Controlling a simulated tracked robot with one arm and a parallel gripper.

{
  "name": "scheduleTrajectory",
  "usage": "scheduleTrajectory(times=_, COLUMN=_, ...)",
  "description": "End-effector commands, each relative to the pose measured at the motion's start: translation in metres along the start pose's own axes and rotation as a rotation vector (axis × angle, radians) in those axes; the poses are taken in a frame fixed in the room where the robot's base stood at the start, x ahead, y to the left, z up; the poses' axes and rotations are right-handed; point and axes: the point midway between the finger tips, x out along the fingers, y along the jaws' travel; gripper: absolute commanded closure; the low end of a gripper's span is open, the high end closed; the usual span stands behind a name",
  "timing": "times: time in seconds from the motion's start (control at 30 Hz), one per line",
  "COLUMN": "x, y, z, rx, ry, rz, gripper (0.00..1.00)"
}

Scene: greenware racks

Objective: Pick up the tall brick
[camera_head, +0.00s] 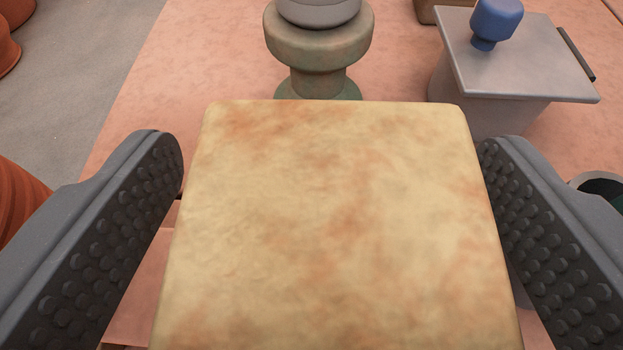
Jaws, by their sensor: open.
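The tall brick (330,220) is a cream block with orange-brown blotches. It fills the middle of the view, and its lower end runs out of the bottom of the picture. My gripper (330,165) is open, with one dark studded finger on each side of the brick. A gap shows between the left finger and the brick near the fingertip. The right finger lies very close to the brick's right edge, and I cannot tell whether it touches.
A greenish-brown spool-shaped piece (320,45) stands just behind the brick. A grey lidded box (520,65) with a blue knob (496,20) is at the back right. A dark round opening (603,187) shows at the right edge. Terracotta pots (15,205) are at the left.

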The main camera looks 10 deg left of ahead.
Motion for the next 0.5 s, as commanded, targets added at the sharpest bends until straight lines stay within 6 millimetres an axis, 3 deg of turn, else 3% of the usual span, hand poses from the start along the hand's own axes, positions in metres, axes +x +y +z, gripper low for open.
scheduleTrajectory(times=0.2, x=0.0140, y=0.0007, z=-0.0010, rx=-0.002, ry=0.002, rz=0.002, gripper=0.20)
scheduleTrajectory(times=0.47, x=0.0148, y=0.0002, z=-0.0007, rx=-0.001, ry=0.001, rz=0.001, gripper=0.20)
scheduleTrajectory(times=0.5, x=0.0148, y=0.0001, z=-0.0007, rx=-0.001, ry=0.000, rz=0.000, gripper=0.28)
